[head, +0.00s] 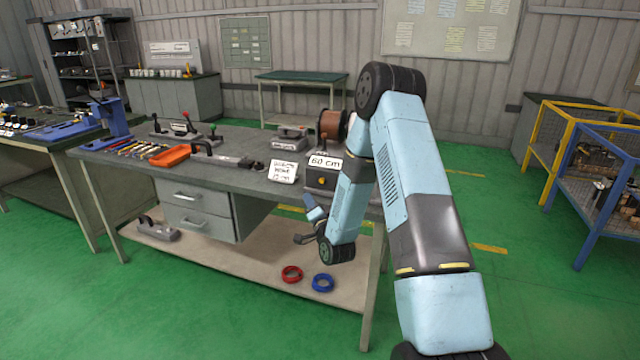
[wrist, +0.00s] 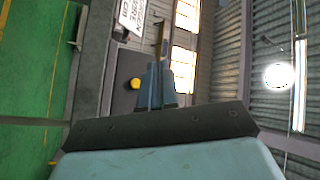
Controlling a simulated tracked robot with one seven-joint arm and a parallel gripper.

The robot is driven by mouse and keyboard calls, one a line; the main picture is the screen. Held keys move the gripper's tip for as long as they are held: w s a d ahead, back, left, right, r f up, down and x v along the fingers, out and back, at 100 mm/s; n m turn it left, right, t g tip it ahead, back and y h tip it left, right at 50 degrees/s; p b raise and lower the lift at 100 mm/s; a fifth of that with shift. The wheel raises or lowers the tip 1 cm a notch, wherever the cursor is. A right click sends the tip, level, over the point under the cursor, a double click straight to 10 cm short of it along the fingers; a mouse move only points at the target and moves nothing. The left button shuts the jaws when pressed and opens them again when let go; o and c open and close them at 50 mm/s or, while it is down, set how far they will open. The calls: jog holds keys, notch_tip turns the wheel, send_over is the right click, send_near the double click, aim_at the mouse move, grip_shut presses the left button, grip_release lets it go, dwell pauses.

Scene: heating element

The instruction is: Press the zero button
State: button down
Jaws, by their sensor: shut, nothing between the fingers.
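The yellow button also shows in the wrist view (wrist: 136,84), just left of my fingers. In the wrist view my gripper (wrist: 160,66) is shut and empty. My arm hides the right side of the box.
The workbench (head: 235,178) has a white handwritten card (head: 283,171) left of the box and a copper-coloured spool (head: 332,125) behind it. A clamp tool (head: 226,157) and orange tray (head: 170,156) lie further left. Red (head: 291,274) and blue (head: 323,282) rings lie on the lower shelf.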

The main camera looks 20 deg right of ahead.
aim_at(322, 181)
jog(key=shift+w+d, duration=0.1)
jog(key=shift+w+d, duration=0.85)
jog(key=shift+w, duration=0.3)
jog(key=shift+w+d, duration=0.8)
jog(key=shift+w, duration=0.35)
jog(key=shift+w+d, duration=0.85)
jog(key=shift+w, duration=0.3)
jog(key=shift+w, duration=0.1)
jog(key=shift+w+d+r, duration=0.1)
jog(key=shift+w+d, duration=0.05)
jog(key=shift+d, duration=0.05)
